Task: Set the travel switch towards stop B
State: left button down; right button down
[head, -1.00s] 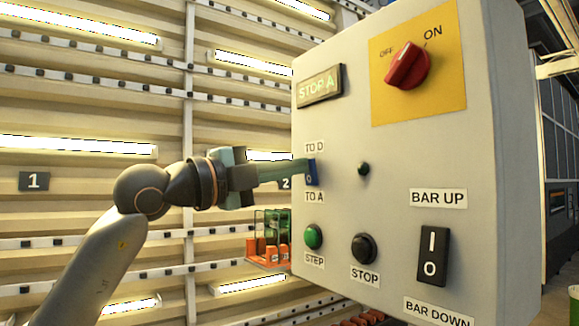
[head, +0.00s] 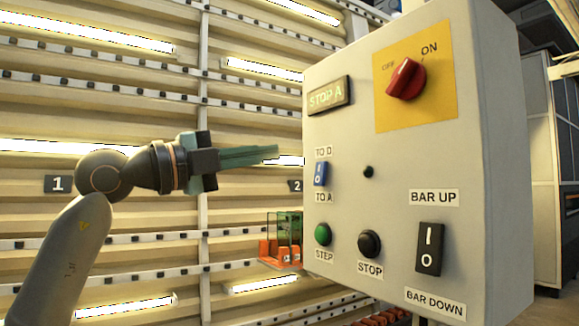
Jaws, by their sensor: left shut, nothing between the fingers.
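The travel switch (head: 320,174) is a small blue rocker marked I and O on the grey control box (head: 455,150). The label "TO D" (head: 323,152) is above it and "TO A" (head: 324,197) below. Which end is pressed in is too small to tell. The lit display (head: 328,96) reads STOP A. My left gripper (head: 277,152) is shut and empty, its greenish fingers pointing right, apart from the switch, to its left and slightly higher. My right gripper is not in view.
The box also carries a red rotary knob (head: 406,79) turned towards ON, a green STEP button (head: 323,235), a black STOP button (head: 369,243) and a black bar rocker (head: 429,248). Wall slats with lights stand behind. An orange and green rack (head: 283,240) is left of the box.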

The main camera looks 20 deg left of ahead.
pick_arm(q)
jog(key=s+a, duration=0.4)
jog(key=shift+r+b, duration=0.35)
jog(key=shift+b, duration=0.05)
jog(key=shift+w+d+f, duration=0.1)
